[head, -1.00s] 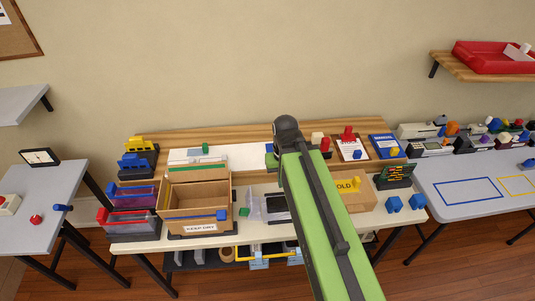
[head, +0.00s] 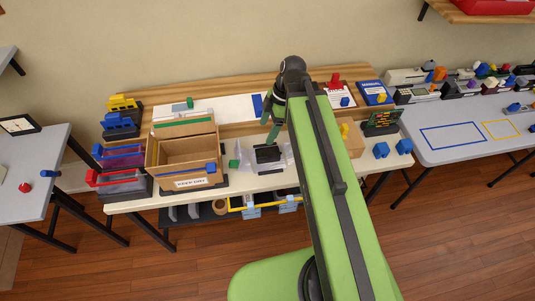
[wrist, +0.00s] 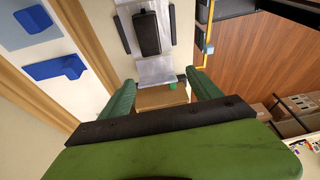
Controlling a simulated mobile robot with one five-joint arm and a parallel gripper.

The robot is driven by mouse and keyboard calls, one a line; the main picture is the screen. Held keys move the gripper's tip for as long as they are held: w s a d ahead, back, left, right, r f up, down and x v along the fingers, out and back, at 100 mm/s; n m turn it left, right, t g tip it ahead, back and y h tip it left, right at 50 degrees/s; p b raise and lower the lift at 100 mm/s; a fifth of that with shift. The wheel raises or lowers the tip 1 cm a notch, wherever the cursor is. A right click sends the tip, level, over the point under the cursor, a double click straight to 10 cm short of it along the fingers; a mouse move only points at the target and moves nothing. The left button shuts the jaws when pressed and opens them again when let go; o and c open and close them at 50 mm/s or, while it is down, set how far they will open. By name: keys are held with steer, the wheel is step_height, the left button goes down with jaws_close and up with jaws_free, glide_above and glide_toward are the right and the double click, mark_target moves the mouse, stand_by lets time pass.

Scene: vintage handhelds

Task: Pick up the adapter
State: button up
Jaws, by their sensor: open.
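A black, blocky thing that looks like the adapter (head: 267,154) lies on a crumpled clear sheet or bag (head: 246,160) on the cream table. In the wrist view the black adapter (wrist: 147,33) is at the top centre, with a thin dark bar on each side. My gripper (head: 270,137) hangs above and just behind it in the head view.
An open cardboard box (head: 188,160) stands to the left, with a small green block (head: 233,163) beside it. A white sheet (head: 180,110) lies behind. A carton (head: 350,140) and blue blocks (head: 381,150) are to the right. A lower shelf (head: 190,213) is under the table.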

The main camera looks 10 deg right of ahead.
glide_toward(268, 152)
steer(key=shift+m+t+y, duration=0.3)
steer(key=shift+t+y, duration=0.1)
steer(key=f+b, duration=0.2)
steer(key=b, duration=0.2)
steer(key=f+b, duration=0.1)
steer(key=b, duration=0.3)
steer(key=f+b, duration=0.2)
steer(key=b, duration=0.2)
steer(key=shift+s+a+f, duration=0.2)
steer(key=shift+a+f, duration=0.1)
steer(key=shift+a, duration=0.1)
steer(key=shift+a+r, duration=0.1)
steer(key=b+x, duration=0.4)
steer(key=x, duration=0.1)
steer(key=shift+a+b, duration=0.15)
steer(key=shift+b, duration=0.25)
steer(key=shift+f, duration=0.25)
jaws_close()
